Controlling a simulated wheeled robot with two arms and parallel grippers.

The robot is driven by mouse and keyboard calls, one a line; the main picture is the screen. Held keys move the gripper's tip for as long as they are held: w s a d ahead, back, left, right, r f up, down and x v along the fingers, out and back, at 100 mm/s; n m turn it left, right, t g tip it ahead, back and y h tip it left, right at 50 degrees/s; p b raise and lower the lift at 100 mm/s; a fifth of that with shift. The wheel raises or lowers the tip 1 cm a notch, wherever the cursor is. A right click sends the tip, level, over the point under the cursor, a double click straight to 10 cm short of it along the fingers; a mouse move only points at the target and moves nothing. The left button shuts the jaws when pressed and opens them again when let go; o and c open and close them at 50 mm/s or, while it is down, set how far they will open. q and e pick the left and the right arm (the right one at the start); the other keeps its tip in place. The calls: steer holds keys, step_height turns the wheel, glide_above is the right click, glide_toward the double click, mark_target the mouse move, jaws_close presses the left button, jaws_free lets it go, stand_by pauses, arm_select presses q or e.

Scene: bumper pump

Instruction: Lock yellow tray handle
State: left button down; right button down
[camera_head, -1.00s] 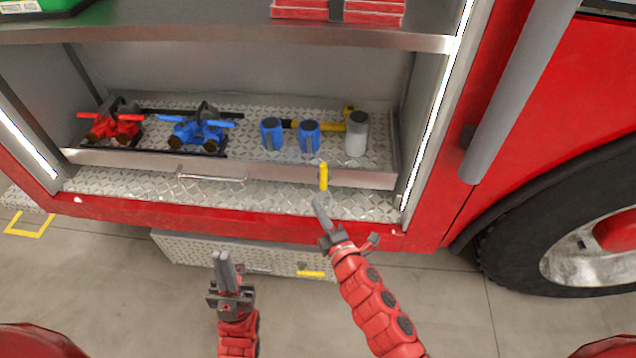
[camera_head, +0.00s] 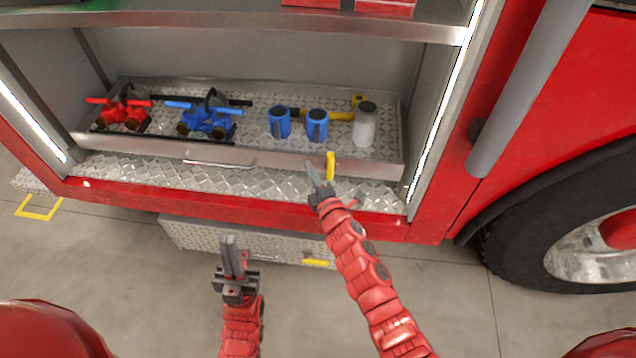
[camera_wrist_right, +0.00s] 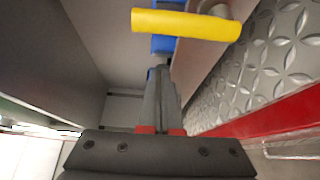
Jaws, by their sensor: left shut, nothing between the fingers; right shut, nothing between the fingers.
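The yellow tray handle (camera_head: 331,166) stands upright on the front lip of the metal tray (camera_head: 270,158), toward its right end. In the right wrist view the handle (camera_wrist_right: 186,24) lies across the top, just beyond my fingertips. My right gripper (camera_head: 312,176) is shut and empty, just left of the handle in the head view; whether it touches the handle I cannot tell. My left gripper (camera_head: 232,252) is shut and empty, low in front of the step below the compartment.
The tray carries a red fitting (camera_head: 124,110), a blue fitting (camera_head: 208,118), two blue cylinders (camera_head: 279,122), a grey canister (camera_head: 364,126) and a yellow-and-black tool (camera_head: 342,115). A lower drawer (camera_head: 200,236) with a yellow handle (camera_head: 315,262) sits below. A grey pole (camera_head: 525,95) stands at right.

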mark_target(330, 166)
steer(key=shift+w+d+p, duration=0.2)
steer(key=shift+d+p, duration=0.1)
steer(key=shift+d, duration=0.65)
steer(key=shift+w+d+p, duration=0.2)
steer(key=shift+d+p, duration=0.05)
steer(key=shift+d, duration=0.7)
steer(key=shift+f, duration=0.1)
steer(key=shift+d+m+b, duration=0.2)
steer(key=shift+m+b, duration=0.2)
steer(key=shift+b, duration=0.25)
steer(key=shift+t, duration=0.3)
